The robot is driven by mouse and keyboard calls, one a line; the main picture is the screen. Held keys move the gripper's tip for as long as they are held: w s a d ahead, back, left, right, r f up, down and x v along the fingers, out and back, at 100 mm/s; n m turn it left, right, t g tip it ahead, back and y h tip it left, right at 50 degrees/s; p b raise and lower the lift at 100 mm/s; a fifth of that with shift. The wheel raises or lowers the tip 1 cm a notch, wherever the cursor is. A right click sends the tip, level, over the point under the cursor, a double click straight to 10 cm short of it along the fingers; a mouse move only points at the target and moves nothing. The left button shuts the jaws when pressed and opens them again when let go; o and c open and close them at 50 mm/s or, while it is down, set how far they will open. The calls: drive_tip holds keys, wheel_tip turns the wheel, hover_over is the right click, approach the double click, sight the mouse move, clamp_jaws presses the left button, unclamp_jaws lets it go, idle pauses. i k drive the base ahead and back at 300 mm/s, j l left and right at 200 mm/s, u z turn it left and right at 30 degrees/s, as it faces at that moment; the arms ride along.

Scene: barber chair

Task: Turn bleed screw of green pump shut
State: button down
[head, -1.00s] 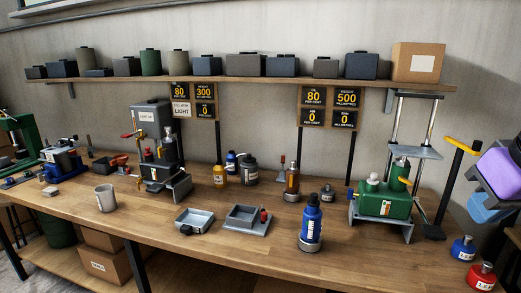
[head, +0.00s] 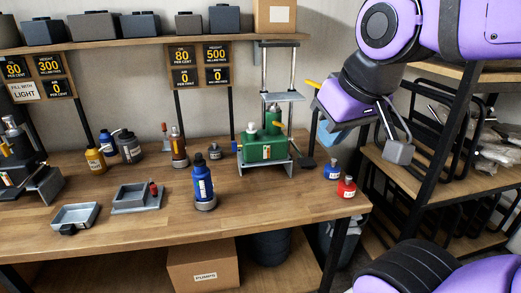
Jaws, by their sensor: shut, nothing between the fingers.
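The green pump (head: 265,149) stands at the right part of the workbench, in a grey metal frame with two upright rods. A green cylinder (head: 273,118) and a pale round cap (head: 251,130) sit on its top. Its bleed screw is too small to tell apart. My gripper (head: 397,150) is shut and empty, at the end of the purple arm. In the picture it is to the right of the pump, apart from it, in front of the shelf rack.
A blue bottle (head: 202,184) stands on the bench left of the pump. Small blue (head: 332,169) and red (head: 347,187) bottles stand near the right end. A yellow-tipped handle (head: 312,83) rises beside the pump. A dark shelf rack (head: 445,140) is at right.

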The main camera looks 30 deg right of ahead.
sight(276, 123)
drive_tip(key=i+z, duration=0.1)
drive_tip(key=z, duration=0.25)
drive_tip(key=i+z, duration=0.15)
drive_tip(key=z, duration=0.2)
drive_tip(key=i+z, duration=0.1)
drive_tip(key=z, duration=0.25)
